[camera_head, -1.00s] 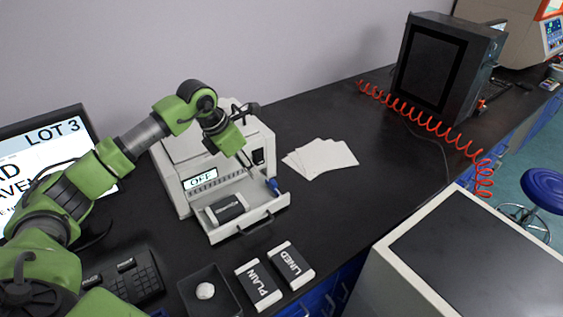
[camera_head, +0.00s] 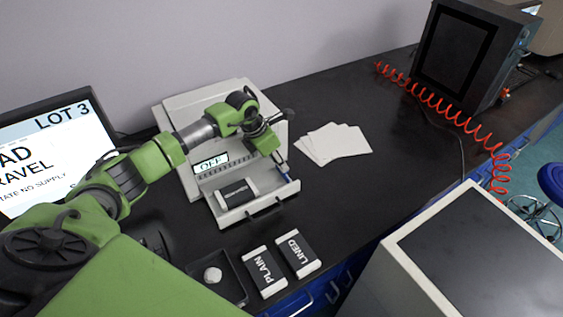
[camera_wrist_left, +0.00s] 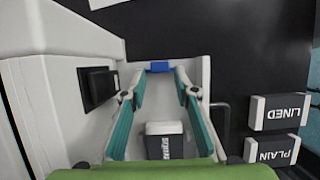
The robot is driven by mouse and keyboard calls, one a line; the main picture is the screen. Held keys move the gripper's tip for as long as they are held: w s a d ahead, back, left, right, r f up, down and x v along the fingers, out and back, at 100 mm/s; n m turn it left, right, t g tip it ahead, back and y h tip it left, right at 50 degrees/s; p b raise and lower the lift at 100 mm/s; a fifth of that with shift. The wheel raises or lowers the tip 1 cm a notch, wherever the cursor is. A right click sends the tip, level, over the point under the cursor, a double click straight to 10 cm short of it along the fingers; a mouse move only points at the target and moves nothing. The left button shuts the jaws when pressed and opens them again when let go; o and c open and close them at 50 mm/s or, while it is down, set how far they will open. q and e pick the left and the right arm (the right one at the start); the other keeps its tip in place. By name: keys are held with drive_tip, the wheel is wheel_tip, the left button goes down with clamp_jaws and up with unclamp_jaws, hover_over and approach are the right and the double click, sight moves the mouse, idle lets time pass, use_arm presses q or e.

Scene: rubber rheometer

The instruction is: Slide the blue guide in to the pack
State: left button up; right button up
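The blue guide (camera_head: 285,169) stands at the right end of the machine's pulled-out drawer (camera_head: 270,205). The left wrist view shows it as a small blue block (camera_wrist_left: 161,66) at the drawer's far end. The pack (camera_head: 237,192), dark with white ends, lies in the drawer's left part; it also shows in the left wrist view (camera_wrist_left: 165,140), nearer the camera. My left gripper (camera_head: 281,162) is low over the drawer's right end. In the left wrist view its fingers (camera_wrist_left: 160,74) are apart, with the guide between the tips and small gaps beside it. My right gripper is not in view.
The white machine (camera_head: 205,110) with an "OFF" display stands behind the drawer. PLAIN (camera_head: 264,272) and LINED (camera_head: 298,253) packs and a black tray (camera_head: 232,284) lie in front. White sheets (camera_head: 335,143) lie to the right.

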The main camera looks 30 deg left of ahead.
use_arm(q)
drive_tip(key=shift+x, duration=1.55)
clamp_jaws()
drive_tip(key=s+a, duration=0.1)
drive_tip(key=s, duration=0.1)
drive_tip(key=s+a+p, duration=0.1)
drive_tip(key=s, duration=0.1)
drive_tip(key=s+a, duration=0.2)
drive_tip(key=s, duration=0.1)
drive_tip(key=shift+a, duration=0.1)
unclamp_jaws()
drive_tip(key=shift+w, duration=0.1)
